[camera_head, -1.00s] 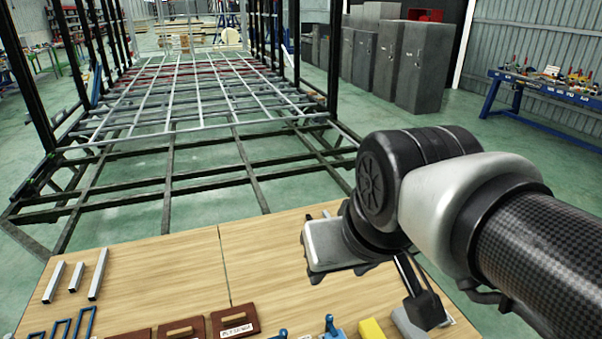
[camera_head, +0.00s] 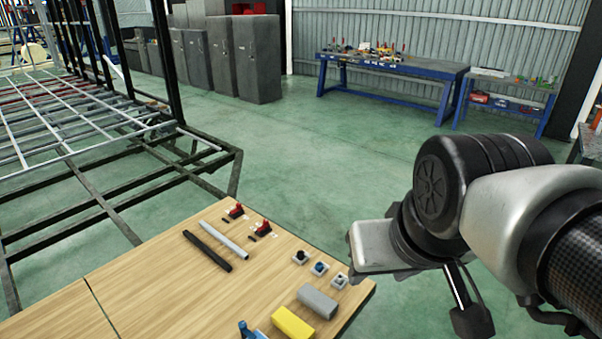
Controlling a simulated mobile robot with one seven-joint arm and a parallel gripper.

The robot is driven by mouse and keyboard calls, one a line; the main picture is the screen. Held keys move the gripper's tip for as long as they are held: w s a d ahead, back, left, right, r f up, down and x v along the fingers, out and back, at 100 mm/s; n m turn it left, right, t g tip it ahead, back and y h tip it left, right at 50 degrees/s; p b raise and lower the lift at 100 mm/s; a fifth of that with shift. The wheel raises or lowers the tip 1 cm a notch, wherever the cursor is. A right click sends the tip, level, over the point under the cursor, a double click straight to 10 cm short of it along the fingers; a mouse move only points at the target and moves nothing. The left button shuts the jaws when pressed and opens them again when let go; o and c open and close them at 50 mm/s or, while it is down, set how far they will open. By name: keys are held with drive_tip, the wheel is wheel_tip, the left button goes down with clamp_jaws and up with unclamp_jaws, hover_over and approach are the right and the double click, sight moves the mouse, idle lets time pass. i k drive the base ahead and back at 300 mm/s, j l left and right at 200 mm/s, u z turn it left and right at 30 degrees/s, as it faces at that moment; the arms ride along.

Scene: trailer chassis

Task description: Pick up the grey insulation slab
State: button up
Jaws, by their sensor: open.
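The grey insulation slab (camera_head: 318,301) is a small grey block lying on the wooden table near its right edge. A yellow block (camera_head: 293,324) lies just in front and to the left of it. My gripper (camera_head: 468,309) hangs beyond the table's right edge, to the right of the slab and apart from it. Its dark fingers are partly visible, open, with nothing seen between them.
The wooden table (camera_head: 150,290) also bears a black bar (camera_head: 207,251), a grey bar (camera_head: 216,240), red clamps (camera_head: 263,229), small knobbed pieces (camera_head: 319,268) and a blue tool (camera_head: 247,330). The metal chassis frame (camera_head: 90,200) stands behind left. Green floor lies open behind the table.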

sight(310, 296)
drive_tip(key=u, duration=0.5)
drive_tip(key=i+l+u, duration=0.25)
drive_tip(key=l+u, duration=0.3)
drive_tip(key=i+l+u, duration=0.1)
drive_tip(key=l+u, duration=0.15)
drive_tip(key=l, duration=0.15)
drive_tip(key=i+l, duration=0.1)
drive_tip(key=l, duration=0.45)
drive_tip(key=i+l+u, duration=0.15)
drive_tip(key=l, duration=1)
drive_tip(key=i+u, duration=0.05)
